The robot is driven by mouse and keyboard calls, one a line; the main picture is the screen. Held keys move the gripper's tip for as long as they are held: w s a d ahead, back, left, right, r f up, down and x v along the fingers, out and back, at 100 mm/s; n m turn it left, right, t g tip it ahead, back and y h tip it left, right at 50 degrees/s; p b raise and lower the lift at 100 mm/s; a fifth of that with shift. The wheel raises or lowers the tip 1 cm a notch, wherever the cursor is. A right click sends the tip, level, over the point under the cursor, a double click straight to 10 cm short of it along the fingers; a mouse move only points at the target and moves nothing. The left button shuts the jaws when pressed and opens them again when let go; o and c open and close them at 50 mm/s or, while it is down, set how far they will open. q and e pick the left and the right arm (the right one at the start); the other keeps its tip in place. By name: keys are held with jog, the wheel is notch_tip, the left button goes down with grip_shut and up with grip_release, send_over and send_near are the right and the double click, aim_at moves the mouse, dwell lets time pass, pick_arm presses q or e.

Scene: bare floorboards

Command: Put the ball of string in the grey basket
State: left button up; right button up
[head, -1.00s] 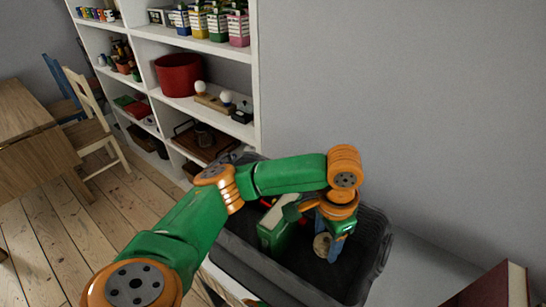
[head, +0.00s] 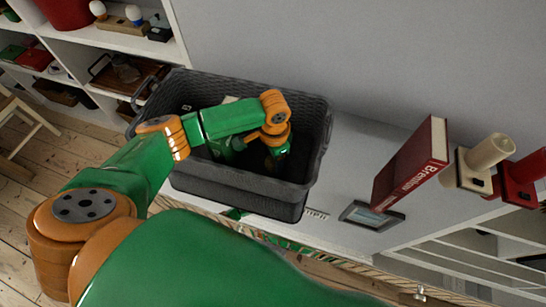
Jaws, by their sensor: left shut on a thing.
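The grey basket (head: 190,180) stands on the white surface against the wall, with dark woven sides and an open top. My left arm reaches over its left rim. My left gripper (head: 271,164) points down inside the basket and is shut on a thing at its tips. Only a small brownish patch of that thing shows, dark and partly hidden by the gripper. It appears to be the ball of string, seen more clearly as a round beige thing one second ago. I cannot tell whether it touches the basket floor. My right gripper is out of view.
A red book (head: 408,168) stands right of the basket, beside a cream object (head: 482,160) and a red one (head: 518,180). A small framed thing (head: 371,216) lies in front of the book. A white shelf unit (head: 185,35) is at the left.

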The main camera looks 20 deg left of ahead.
pick_arm(q)
jog(key=o, duration=1.4)
jog(key=shift+c, duration=0.2)
notch_tip(320, 180, up, 12)
jog(key=shift+r, duration=0.1)
